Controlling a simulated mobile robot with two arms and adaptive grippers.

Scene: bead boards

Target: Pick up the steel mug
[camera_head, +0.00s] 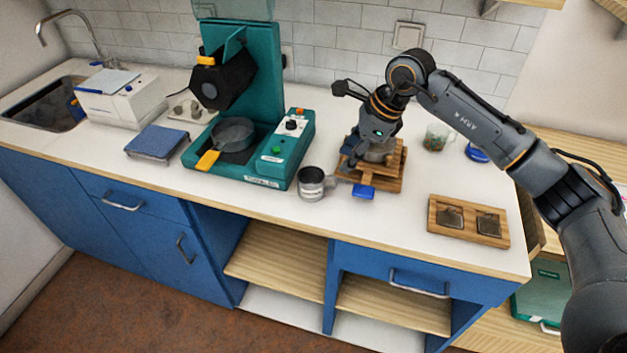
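A grey metal cup, which looks like the steel mug (311,184), stands upright near the counter's front edge, just right of the teal machine. My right gripper (352,160) points down over a wooden stand (388,184), to the right of and behind the mug, apart from it. Its fingers are dark and small here, so I cannot tell whether they are open or shut. A grey round metal thing (380,152) sits in the stand, partly hidden by my gripper. My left gripper is not in view.
The teal machine (262,75) with a grey pan (233,133) stands left of the mug. A blue block (363,192) lies before the stand. A wooden tray (468,236) lies at the right, a glass mug (436,137) behind. The counter between stand and tray is clear.

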